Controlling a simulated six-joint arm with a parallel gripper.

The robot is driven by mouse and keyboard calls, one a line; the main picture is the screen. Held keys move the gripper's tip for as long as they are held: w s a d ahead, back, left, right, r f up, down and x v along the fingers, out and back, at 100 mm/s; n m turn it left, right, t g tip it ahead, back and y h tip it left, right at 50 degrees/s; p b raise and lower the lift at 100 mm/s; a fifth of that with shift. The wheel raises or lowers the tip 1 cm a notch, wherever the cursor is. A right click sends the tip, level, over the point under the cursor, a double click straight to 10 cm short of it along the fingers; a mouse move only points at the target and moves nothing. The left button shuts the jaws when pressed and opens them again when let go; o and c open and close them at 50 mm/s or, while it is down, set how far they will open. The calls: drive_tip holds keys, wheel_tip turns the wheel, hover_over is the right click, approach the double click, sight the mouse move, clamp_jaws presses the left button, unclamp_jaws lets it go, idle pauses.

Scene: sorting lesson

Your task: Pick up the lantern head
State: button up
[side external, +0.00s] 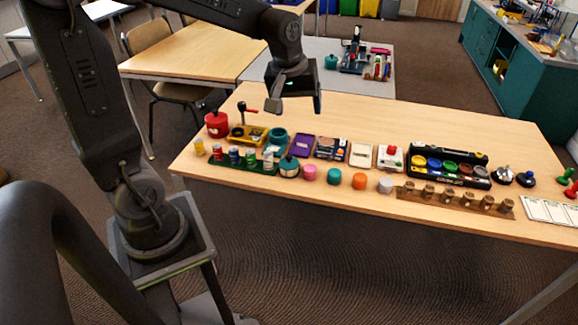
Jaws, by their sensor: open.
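My gripper (296,104) hangs above the back left part of the wooden table (420,112). Its two fingers are apart and nothing shows between them. I cannot tell for sure which thing is the lantern head; the items are small in this view. Two small dark domed items, one with a silvery top (503,176) and one bluish (526,180), stand at the right. My gripper touches none of these.
A red pot (216,125), a yellow tray (243,138), a teal pot (277,138), a purple box (302,145), a black case with coloured cups (449,179) and a wooden strip with brown pegs (456,200) crowd the front. The table's back is clear.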

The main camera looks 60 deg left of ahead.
drive_tip(key=w+a+f+n+g, duration=0.1)
drive_tip(key=w+a+f+n, duration=0.3)
drive_tip(key=a+f, duration=0.2)
drive_tip(key=n+g, duration=0.2)
drive_tip(key=n, duration=0.5)
hover_over(290, 160)
wheel_tip(290, 160, down, 12)
drive_tip(key=shift+h, duration=0.4)
drive_tip(key=f, duration=0.8)
drive_tip(key=shift+w+a+f, duration=0.15)
drive_tip(key=shift+w+f, duration=0.05)
drive_tip(key=shift+w, duration=0.15)
drive_tip(key=shift+s+a+f, duration=0.1)
drive_tip(key=shift+a+f, duration=0.05)
drive_tip(key=shift+f, duration=1.35)
drive_tip(key=shift+s+a+f, duration=0.1)
drive_tip(key=shift+a+f, duration=0.05)
drive_tip(key=shift+f, duration=1.3)
drive_tip(key=shift+c, duration=0.2)
drive_tip(key=c, duration=0.5)
drive_tip(key=shift+r, duration=0.1)
